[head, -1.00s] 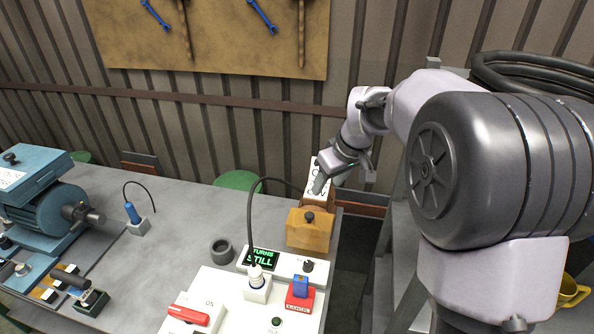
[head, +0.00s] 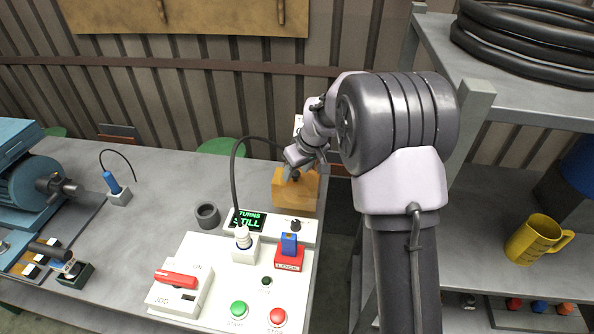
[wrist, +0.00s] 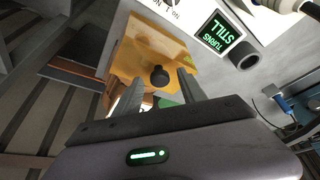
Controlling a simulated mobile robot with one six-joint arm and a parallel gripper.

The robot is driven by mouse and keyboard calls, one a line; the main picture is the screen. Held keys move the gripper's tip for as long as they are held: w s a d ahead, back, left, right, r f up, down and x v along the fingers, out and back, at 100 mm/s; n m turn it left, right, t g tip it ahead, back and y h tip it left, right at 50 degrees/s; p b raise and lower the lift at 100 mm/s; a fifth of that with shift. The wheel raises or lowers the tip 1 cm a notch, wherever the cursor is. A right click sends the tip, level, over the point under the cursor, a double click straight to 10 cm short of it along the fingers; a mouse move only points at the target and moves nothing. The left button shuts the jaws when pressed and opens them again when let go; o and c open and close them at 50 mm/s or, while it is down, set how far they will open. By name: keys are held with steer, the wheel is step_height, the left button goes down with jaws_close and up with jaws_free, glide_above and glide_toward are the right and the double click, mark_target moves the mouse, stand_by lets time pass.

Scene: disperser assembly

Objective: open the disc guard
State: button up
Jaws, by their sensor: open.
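The disc guard appears to be the orange-yellow box with a black knob, at the back right corner of the table. In the head view the guard (head: 309,194) is partly covered by my gripper (head: 305,172), which is just above and behind it. In the wrist view the guard (wrist: 147,47) shows its black knob (wrist: 159,76) in the gap between the fingers of my gripper (wrist: 148,78). The fingers are apart, and I cannot tell whether either touches the knob. What is under the guard is hidden.
A control panel (head: 205,258) with a lit display (head: 249,221), switches and buttons lies in front of the guard. A black cable (head: 235,175) arches beside it. A dark ring (head: 208,216) stands to the left. A grey shelf (head: 477,110) stands close on the right.

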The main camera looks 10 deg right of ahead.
jaws_close()
stand_by(1.3)
